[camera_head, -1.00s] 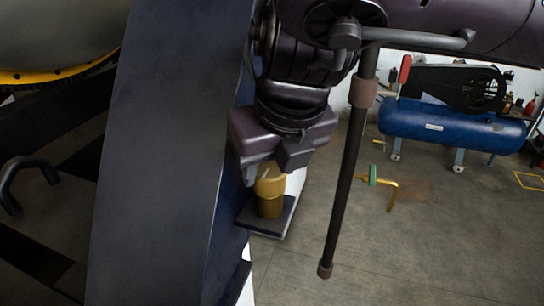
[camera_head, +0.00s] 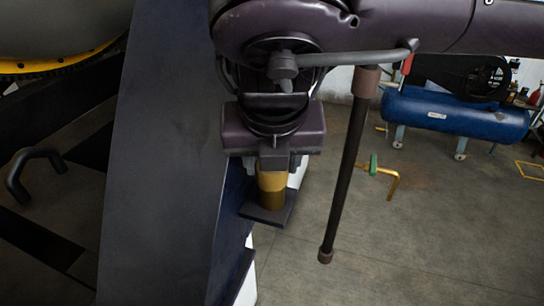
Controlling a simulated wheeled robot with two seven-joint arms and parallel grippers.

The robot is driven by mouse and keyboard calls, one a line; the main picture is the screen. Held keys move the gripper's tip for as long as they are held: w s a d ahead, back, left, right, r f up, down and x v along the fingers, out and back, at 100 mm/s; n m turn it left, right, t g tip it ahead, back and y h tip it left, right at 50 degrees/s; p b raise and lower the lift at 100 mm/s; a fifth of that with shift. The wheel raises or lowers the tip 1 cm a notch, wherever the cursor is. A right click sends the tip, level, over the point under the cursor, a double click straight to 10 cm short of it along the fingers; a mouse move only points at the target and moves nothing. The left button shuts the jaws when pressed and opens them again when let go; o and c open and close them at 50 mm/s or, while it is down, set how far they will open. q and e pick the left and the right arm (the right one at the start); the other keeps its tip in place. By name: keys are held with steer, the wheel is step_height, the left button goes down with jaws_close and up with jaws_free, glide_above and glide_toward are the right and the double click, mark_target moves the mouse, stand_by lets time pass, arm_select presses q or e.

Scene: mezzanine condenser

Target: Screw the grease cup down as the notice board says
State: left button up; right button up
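The grease cup (camera_head: 271,190) is a brass cylinder with a lighter upper part and a darker lower part. It stands upright on a small dark ledge (camera_head: 262,215) fixed to the side of a dark steel upright. My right gripper (camera_head: 272,165) points down from above, with its fingers at the top of the cup. The near finger covers part of the cup's top edge, so I cannot tell whether the fingers press on it. My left gripper is not in view. No notice board shows.
The wide dark upright (camera_head: 165,165) stands just left of the cup. A dark rod (camera_head: 345,180) hangs to the right. A brass pipe with a green part (camera_head: 385,176) is further right. A blue compressor tank (camera_head: 455,115) stands behind on open floor.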

steer(key=o, duration=1)
steer(key=shift+d, duration=0.25)
steer(key=shift+a, duration=0.15)
